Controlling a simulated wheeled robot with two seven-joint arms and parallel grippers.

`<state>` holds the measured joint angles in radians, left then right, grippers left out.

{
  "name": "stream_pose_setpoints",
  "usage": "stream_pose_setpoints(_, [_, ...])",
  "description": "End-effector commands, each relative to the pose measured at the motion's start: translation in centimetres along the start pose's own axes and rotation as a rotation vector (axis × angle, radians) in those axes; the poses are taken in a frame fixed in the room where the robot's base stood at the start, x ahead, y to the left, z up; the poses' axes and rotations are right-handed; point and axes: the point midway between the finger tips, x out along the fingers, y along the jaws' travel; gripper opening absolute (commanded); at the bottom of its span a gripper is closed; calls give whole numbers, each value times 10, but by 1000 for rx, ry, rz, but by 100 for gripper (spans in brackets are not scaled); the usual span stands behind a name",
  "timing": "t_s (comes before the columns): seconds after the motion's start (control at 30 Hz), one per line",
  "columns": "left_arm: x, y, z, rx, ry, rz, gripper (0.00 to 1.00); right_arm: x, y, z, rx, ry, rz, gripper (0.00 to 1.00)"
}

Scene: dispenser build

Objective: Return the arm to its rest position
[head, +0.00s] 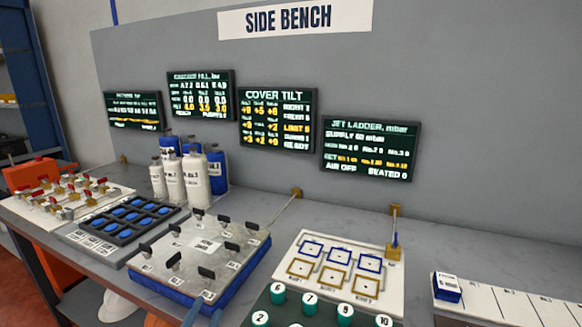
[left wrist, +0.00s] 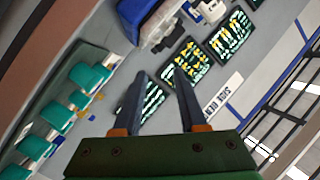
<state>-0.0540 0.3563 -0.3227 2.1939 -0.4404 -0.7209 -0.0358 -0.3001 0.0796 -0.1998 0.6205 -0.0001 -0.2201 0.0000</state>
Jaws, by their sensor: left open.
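My left gripper (left wrist: 158,80) is open in the left wrist view, with its two dark fingers spread and nothing between them. In the head view only a small part of the left gripper (head: 203,311) shows at the bottom edge, in front of the metal plate with black handles (head: 206,246). The rest of the left arm is mostly cut off below that view. My right gripper is in neither view.
The grey bench carries a red-valve board (head: 60,203), a blue-pad tray (head: 127,217), white and blue bottles (head: 196,182), a board with square outlines (head: 335,272) and green numbered caps (head: 311,304). Dark screens (head: 369,149) hang on the wall behind.

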Motion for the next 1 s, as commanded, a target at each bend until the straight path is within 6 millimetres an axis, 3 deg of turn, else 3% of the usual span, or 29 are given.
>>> stream_pose_setpoints(0.03, [-16, 19, 33, -101, -147, 61, 41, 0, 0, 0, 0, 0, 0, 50])
stream_pose_setpoints(0.1, [-41, 44, 72, -211, -334, 141, 41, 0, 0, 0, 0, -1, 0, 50])
stream_pose_setpoints(0.2, [-81, 74, 109, -324, -549, 242, 41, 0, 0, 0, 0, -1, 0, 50])
stream_pose_setpoints(0.33, [-134, 107, 138, -429, -775, 360, 41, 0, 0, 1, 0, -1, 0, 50])
stream_pose_setpoints(0.53, [-215, 143, 157, -546, -1065, 527, 41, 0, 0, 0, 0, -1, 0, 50])
stream_pose_setpoints(0.63, [-202, 167, 182, -533, -1075, 531, 41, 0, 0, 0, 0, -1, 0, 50])
stream_pose_setpoints(0.8, [-198, 209, 227, -521, -1107, 551, 41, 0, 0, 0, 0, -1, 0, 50])
stream_pose_setpoints(1.0, [-221, 268, 295, -501, -1158, 581, 41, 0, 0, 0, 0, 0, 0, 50])
